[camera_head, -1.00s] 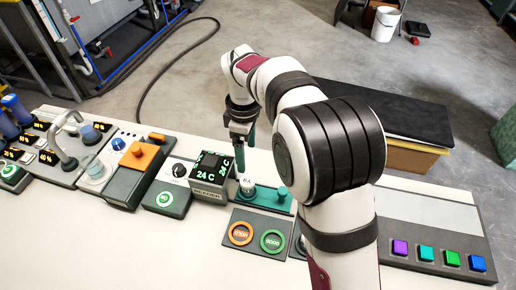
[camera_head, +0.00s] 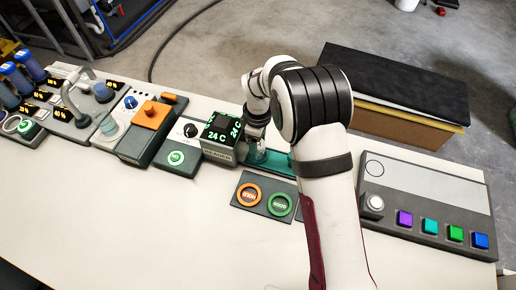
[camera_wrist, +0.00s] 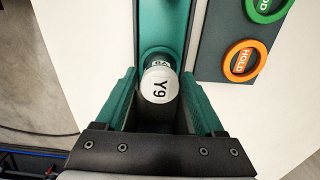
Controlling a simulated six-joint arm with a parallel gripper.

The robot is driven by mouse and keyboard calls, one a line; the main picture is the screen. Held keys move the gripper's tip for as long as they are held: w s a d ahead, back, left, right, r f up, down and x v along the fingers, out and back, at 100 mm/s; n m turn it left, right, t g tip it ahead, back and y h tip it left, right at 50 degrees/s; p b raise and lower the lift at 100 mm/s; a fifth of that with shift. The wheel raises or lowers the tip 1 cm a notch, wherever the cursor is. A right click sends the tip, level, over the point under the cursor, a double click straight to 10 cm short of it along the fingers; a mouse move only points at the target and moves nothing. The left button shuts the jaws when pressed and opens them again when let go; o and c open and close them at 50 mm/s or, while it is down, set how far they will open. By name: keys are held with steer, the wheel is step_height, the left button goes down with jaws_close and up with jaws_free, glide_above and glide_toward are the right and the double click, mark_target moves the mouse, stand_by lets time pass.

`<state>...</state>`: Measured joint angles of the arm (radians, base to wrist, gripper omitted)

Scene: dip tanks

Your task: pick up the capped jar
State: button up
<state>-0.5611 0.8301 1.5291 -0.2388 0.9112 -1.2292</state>
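The capped jar (camera_wrist: 160,84) shows in the wrist view with a white cap whose black marking looks like "Y9". It stands at the green-teal holder (camera_wrist: 163,14). My gripper (camera_wrist: 160,82) has its two teal fingers apart, one on each side of the cap, with a thin gap visible. I cannot tell how far down the jar the fingertips reach. In the head view my gripper (camera_head: 256,152) is low over the teal holder (camera_head: 282,164), and the jar is hidden behind it.
A plate with an orange HOLD ring (camera_head: 249,195) and a green ring (camera_head: 279,205) lies in front. A panel with coloured buttons (camera_head: 430,226) is at the right. The front left bench is clear.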

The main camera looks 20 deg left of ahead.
jaws_close()
steer(key=shift+r, duration=0.1)
